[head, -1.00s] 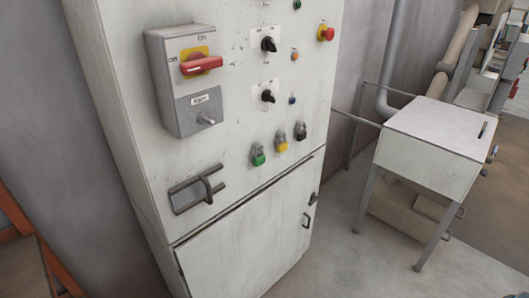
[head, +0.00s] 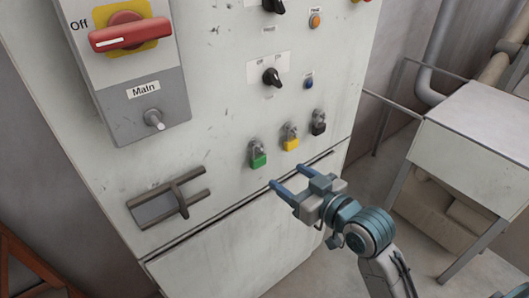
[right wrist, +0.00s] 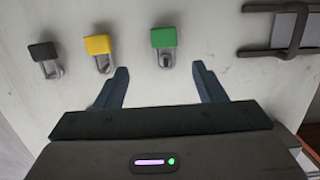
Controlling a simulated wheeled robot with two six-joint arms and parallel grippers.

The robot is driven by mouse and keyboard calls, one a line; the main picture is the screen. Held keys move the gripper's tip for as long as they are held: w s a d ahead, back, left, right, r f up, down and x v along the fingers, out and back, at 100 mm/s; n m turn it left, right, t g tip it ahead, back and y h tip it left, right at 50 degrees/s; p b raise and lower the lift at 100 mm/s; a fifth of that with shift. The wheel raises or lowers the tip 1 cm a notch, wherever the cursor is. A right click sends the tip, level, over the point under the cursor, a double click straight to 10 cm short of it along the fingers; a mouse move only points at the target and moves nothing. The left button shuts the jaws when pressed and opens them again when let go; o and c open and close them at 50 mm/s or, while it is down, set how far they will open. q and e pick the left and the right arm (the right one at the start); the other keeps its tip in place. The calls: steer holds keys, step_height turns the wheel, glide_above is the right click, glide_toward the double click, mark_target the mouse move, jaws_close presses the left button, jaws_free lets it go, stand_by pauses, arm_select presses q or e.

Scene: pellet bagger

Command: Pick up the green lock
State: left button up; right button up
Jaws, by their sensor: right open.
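The green lock (head: 257,157) hangs on the front of the white cabinet (head: 225,195), leftmost of three padlocks in the head view. It also shows in the right wrist view (right wrist: 164,38), with its shackle toward my gripper. My right gripper (head: 287,178) is open and empty, just below and to the right of the green lock, apart from it. In the right wrist view the fingertips (right wrist: 160,68) are spread, with the green lock ahead of the gap between them. My left gripper is in neither view.
The yellow lock (head: 290,139) and black lock (head: 318,123) hang to the right of the green one. A metal latch handle (head: 180,198) sticks out at lower left. A red switch (head: 130,35) is above. A white box on legs (head: 485,130) stands at right.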

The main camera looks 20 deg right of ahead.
mark_target(260, 159)
steer(key=x, duration=0.2)
steer(key=p+x, duration=0.1)
steer(key=x, duration=0.3)
steer(key=shift+a+r, duration=0.25)
steer(key=shift+r, duration=0.05)
steer(key=p+x, duration=0.2)
steer(key=x, duration=0.1)
steer(key=shift+w+a, duration=0.2)
steer(key=shift+w, duration=0.05)
steer(key=shift+w+a+f, duration=0.15)
steer(key=shift+w+f, duration=0.05)
steer(key=shift+w, duration=0.2)
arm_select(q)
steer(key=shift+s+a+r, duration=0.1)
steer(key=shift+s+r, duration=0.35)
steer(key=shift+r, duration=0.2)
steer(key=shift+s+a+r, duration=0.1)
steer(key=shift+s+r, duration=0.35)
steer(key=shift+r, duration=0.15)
arm_select(e)
steer(key=c, duration=1.1)
